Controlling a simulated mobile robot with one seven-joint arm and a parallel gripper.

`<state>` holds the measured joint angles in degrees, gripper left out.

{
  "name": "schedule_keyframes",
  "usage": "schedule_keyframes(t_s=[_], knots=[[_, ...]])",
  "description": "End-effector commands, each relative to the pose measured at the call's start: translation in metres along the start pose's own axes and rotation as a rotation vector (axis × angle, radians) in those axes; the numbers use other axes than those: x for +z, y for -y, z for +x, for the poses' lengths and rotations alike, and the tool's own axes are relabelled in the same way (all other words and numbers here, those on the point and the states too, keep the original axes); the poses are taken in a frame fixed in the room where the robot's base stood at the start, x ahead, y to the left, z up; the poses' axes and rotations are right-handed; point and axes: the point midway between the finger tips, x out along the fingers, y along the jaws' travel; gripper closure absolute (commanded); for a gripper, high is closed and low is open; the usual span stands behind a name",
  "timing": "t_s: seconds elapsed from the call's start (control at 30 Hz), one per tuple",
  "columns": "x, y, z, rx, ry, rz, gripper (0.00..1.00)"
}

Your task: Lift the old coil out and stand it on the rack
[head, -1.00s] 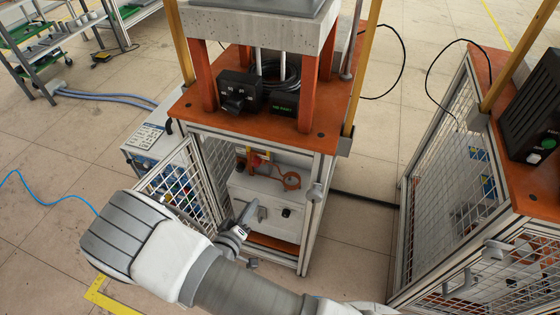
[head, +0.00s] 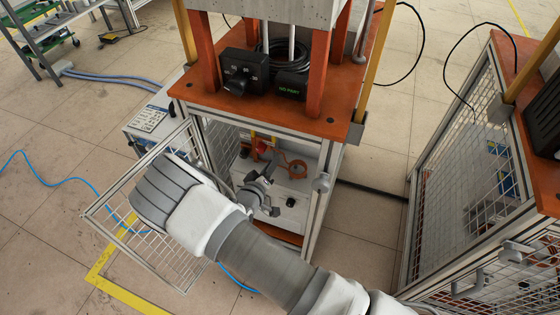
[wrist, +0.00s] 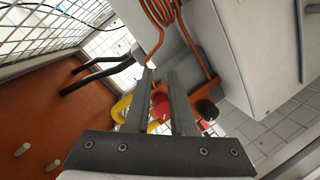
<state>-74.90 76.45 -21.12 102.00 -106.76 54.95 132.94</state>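The copper coil (head: 297,169) shows in the head view inside the open cabinet, at the white heater unit (head: 285,200). In the wrist view its loops (wrist: 164,12) are at the top, with one lead running down close to my left fingertip and another running down on the right. My gripper (wrist: 162,73) is inside the cabinet. Its two dark fingers stand apart with a narrow gap, and nothing is clearly held between them. A red knob (wrist: 160,104) shows behind the gap. In the head view my gripper (head: 268,176) is left of the coil. I cannot pick out the rack with certainty.
The mesh door (head: 150,250) stands open on the left, beside my arm. A yellow part (wrist: 122,108) and a black knob (wrist: 207,110) are near my fingers. Black bars (wrist: 95,76) and short white pegs (wrist: 52,165) are at the left. A second cage (head: 465,150) stands right.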

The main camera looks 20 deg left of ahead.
Motion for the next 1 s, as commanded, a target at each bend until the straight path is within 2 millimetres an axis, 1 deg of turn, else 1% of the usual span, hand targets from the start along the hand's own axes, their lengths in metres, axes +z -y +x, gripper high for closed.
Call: schedule_keyframes(t_s=[0.17,0.3,0.43,0.53,0.73,0.77,0.8,0.87,0.9,1.0], knots=[[0.002,0.001,0.012,0.0,0.0,0.0,0.77],[0.004,-0.001,0.034,0.002,-0.001,0.0,0.77],[0.003,-0.002,0.051,0.001,0.0,0.001,0.77],[0.002,-0.002,0.056,-0.001,0.0,0.0,0.77],[0.002,-0.003,0.056,-0.001,0.0,0.0,0.77],[0.002,-0.003,0.056,-0.001,0.0,0.0,0.79],[0.002,-0.003,0.056,-0.001,0.0,0.0,0.86],[0.002,-0.003,0.056,-0.001,0.0,0.0,0.97],[0.002,-0.003,0.056,-0.001,0.0,0.0,1.0],[0.002,-0.003,0.056,-0.001,0.0,0.0,1.0]])
